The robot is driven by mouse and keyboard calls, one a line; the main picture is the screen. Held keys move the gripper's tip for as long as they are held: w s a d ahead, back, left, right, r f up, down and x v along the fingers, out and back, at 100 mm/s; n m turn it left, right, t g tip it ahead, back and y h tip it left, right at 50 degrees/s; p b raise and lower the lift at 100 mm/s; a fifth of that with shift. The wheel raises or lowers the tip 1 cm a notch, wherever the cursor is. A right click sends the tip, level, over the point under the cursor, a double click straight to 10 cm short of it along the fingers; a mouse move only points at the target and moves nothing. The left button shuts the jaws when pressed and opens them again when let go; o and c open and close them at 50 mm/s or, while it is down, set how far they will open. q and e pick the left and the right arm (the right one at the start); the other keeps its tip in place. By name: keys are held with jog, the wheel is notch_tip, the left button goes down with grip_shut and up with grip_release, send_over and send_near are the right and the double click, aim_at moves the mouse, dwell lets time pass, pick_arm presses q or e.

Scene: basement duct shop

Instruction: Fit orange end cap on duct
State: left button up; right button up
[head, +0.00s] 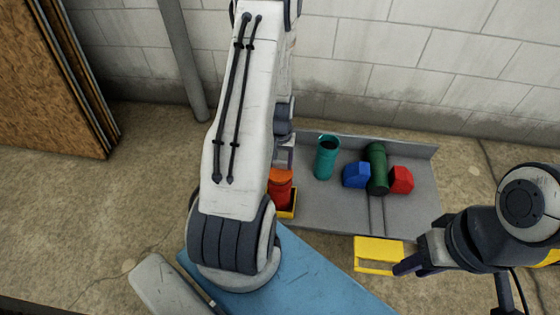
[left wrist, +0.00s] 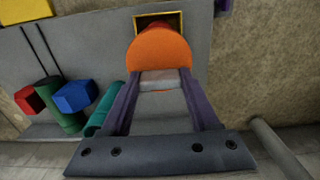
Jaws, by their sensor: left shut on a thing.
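The orange end cap (head: 281,174) shows in the head view just below my left gripper (head: 283,160), which is mostly hidden by my own arm. In the left wrist view the orange cap (left wrist: 160,52) sits at the fingertips of my left gripper (left wrist: 160,80), which is shut on it. A red duct (head: 281,195) stands in a yellow square holder (head: 292,210), directly below the cap in the head view. I cannot tell whether the cap touches the duct or is apart from it. My right gripper (head: 408,264) is beside a yellow box-like piece (head: 380,250); its jaw opening is unclear.
A grey tray (head: 405,217) with a raised back edge holds a teal cylinder (head: 325,158), a blue block (head: 356,175), a green cylinder (head: 377,168) and a red block (head: 401,180). A blue surface (head: 305,280) lies in front. A block wall stands behind.

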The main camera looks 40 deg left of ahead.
pick_arm(q)
jog(key=shift+f+b, duration=0.3)
jog(key=shift+f, duration=0.35)
dwell(0.5)
jog(key=o, duration=1.1)
notch_tip(320, 180, up, 11)
jog(key=p, duration=1)
jog(key=shift+p, duration=0.3)
